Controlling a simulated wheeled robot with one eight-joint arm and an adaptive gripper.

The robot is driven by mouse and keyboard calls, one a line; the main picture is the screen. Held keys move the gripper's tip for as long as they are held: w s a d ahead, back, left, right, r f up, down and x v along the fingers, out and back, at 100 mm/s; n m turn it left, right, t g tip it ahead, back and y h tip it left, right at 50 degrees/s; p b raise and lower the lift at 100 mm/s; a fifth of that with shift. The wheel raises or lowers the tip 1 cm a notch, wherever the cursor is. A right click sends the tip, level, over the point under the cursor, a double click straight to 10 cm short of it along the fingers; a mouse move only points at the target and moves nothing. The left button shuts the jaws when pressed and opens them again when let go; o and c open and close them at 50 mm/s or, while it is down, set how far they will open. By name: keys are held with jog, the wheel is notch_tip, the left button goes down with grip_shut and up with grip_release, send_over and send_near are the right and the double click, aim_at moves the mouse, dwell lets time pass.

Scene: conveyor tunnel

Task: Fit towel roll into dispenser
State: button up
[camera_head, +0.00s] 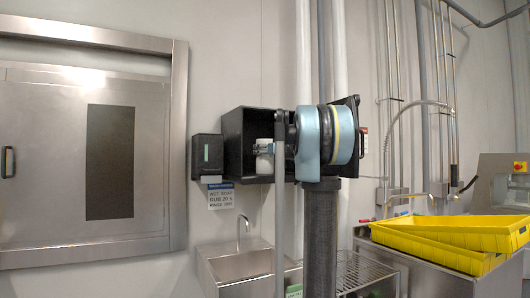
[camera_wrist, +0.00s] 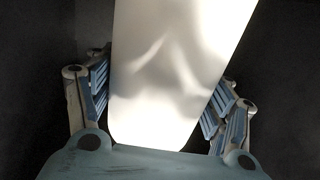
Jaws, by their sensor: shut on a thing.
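The towel roll is a white cylinder (camera_wrist: 165,75) between the two blue-padded fingers of my gripper (camera_wrist: 160,105) in the wrist view. In the head view, the white roll (camera_head: 264,158) stands upright in front of or within the mouth of the open black dispenser box (camera_head: 234,148) on the wall. My gripper (camera_head: 264,147) is shut on the roll, at the box's right part. My arm hides the box's right edge. Dark surfaces surround the roll in the wrist view. Its seating inside the dispenser cannot be seen.
A small black wall unit (camera_head: 206,155) is close at the left, above a handwashing sign (camera_head: 221,196). Below are a steel sink (camera_head: 235,272) and a tap (camera_head: 243,228). Yellow crates (camera_head: 440,242) stand at the right. A steel hatch (camera_head: 60,160) is at the left.

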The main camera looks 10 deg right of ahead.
jog(key=o, duration=1.6)
jog(key=v, duration=1.2)
jog(key=shift+f, duration=0.1)
